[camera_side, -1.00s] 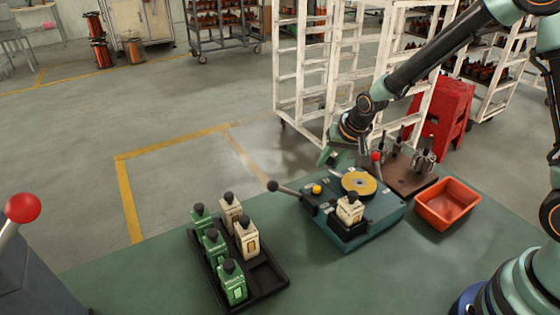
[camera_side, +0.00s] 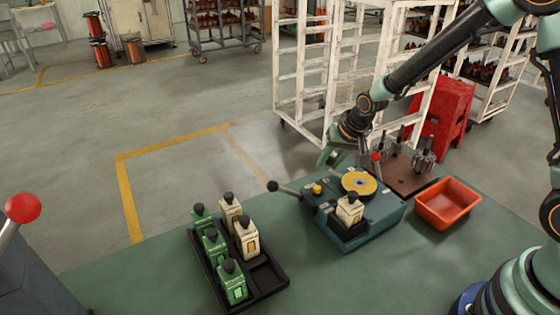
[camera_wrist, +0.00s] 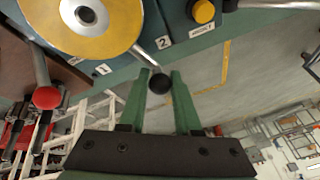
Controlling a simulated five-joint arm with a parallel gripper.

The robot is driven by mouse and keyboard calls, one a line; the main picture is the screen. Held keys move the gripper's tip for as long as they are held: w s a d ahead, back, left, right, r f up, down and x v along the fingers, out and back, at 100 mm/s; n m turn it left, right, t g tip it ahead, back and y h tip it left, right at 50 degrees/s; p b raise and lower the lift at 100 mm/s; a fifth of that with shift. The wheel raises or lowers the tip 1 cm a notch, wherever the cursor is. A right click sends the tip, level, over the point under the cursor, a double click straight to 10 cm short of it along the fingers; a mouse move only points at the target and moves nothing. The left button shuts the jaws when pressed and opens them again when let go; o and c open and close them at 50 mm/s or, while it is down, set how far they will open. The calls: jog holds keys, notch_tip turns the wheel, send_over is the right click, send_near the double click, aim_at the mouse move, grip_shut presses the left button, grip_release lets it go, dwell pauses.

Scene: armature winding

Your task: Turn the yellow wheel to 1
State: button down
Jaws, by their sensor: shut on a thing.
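The yellow wheel (camera_side: 359,183) sits on top of the blue-green machine box (camera_side: 345,235). In the wrist view the wheel (camera_wrist: 110,25) is at the upper left, with a metal rod ending in a black knob (camera_wrist: 159,85). The rod lies between the label 1 (camera_wrist: 103,69) and the label 2 (camera_wrist: 163,43). My gripper (camera_wrist: 162,74) has its green fingers shut on the black knob. In the side view my gripper (camera_side: 329,158) is at the far side of the wheel, and the knob cannot be made out there.
A red-knobbed lever (camera_wrist: 45,97) stands near the wheel. A yellow button (camera_side: 317,189) and a black-knobbed lever (camera_side: 273,186) are at the box's left. A cream bottle-shaped part (camera_side: 349,208) sits in front. A black tray (camera_side: 270,285) and an orange bin (camera_side: 447,204) flank the box.

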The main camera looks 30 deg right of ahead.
aim_at(346, 175)
jog(key=shift+w+d+m, duration=0.1)
jog(key=shift+d+m, duration=0.5)
jog(key=shift+m, duration=0.2)
jog(key=c, duration=0.6)
grip_release()
jog(key=v, duration=1.2)
